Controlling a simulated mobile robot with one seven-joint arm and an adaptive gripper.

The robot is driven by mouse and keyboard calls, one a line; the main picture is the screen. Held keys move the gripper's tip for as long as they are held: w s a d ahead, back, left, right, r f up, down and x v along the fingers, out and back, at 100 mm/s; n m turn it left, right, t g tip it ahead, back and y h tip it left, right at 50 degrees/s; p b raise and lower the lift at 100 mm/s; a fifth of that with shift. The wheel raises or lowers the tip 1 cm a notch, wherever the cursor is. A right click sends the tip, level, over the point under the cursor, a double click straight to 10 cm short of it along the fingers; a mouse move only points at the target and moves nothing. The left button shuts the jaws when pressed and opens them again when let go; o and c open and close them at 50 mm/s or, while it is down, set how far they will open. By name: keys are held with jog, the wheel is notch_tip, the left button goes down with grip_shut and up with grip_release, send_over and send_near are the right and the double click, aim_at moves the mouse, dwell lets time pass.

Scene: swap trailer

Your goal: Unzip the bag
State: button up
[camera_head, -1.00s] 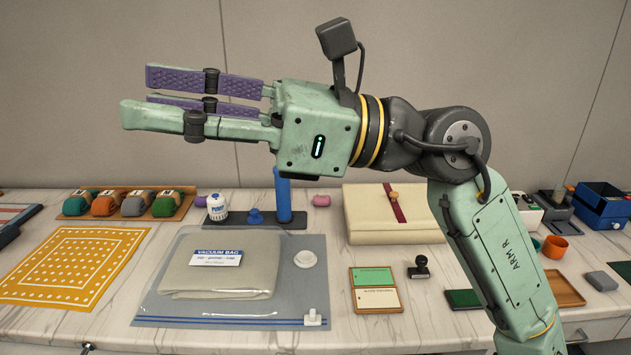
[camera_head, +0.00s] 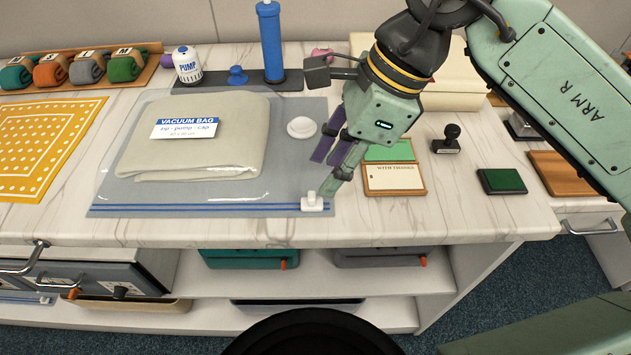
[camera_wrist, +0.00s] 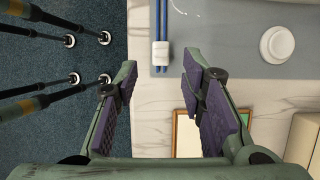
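The clear vacuum bag (camera_head: 110,170) lies flat on the counter with a folded beige cloth (camera_head: 215,140) and a label inside. A blue zip line (camera_head: 200,208) runs along its front edge. The white zip slider (camera_head: 314,203) sits at the right end of that line. In the wrist view the slider (camera_wrist: 160,55) shows ahead, between the fingers' directions. My gripper (camera_head: 330,172) points down, above and a little behind and right of the slider, not touching it. In the wrist view its purple-padded fingers (camera_wrist: 163,95) are wide apart with nothing between them.
A white round valve cap (camera_head: 302,127) is on the bag. A card tray (camera_head: 395,192), stamp (camera_head: 447,140) and green pad (camera_head: 502,181) lie to the right. The counter's front strip is clear.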

aim_at(312, 195)
jog(key=x, duration=0.6)
jog(key=shift+w+r, duration=0.1)
jog(key=shift+c, duration=0.3)
grip_shut()
dwell(0.4)
